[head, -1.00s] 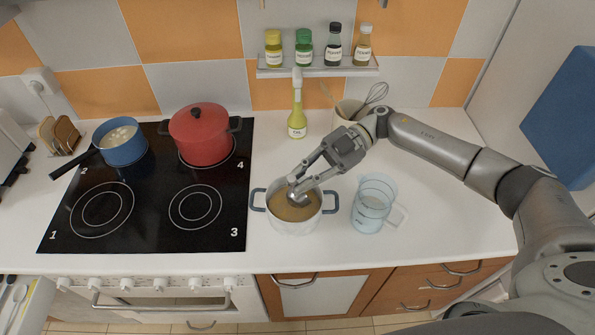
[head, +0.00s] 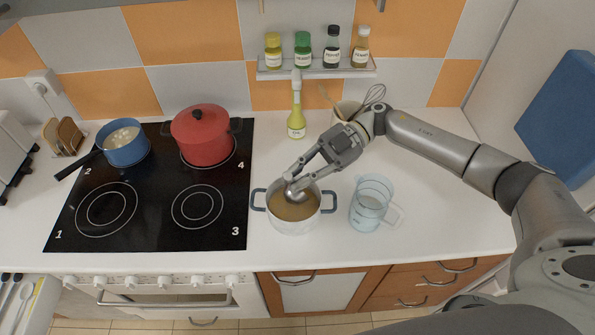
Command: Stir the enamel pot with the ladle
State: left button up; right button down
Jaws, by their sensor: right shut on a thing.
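The enamel pot (head: 293,224) is white with blue handles and stands on the white counter, right of the hob. It holds brownish liquid. My right gripper (head: 291,178) reaches in from the right and is shut on the ladle (head: 297,194), whose metal part shows at the liquid inside the pot. Most of the ladle is hidden by the fingers and the liquid. My left gripper is not in view.
A clear measuring jug (head: 370,205) stands close to the pot's right. A red pot (head: 203,140) and a blue saucepan (head: 124,142) stand on the black hob (head: 150,225). An oil bottle (head: 296,120) and a utensil holder (head: 346,108) stand behind. Counter on the right is free.

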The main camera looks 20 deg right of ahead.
notch_tip(320, 180, up, 6)
jog(key=s+p, duration=0.1)
jog(key=s, duration=0.1)
jog(key=shift+s+a+r+p, duration=0.15)
jog(key=shift+s+a+p, duration=0.1)
jog(key=shift+a+p, duration=0.1)
dwell(0.7)
notch_tip(320, 180, up, 5)
dwell(0.5)
dwell(0.4)
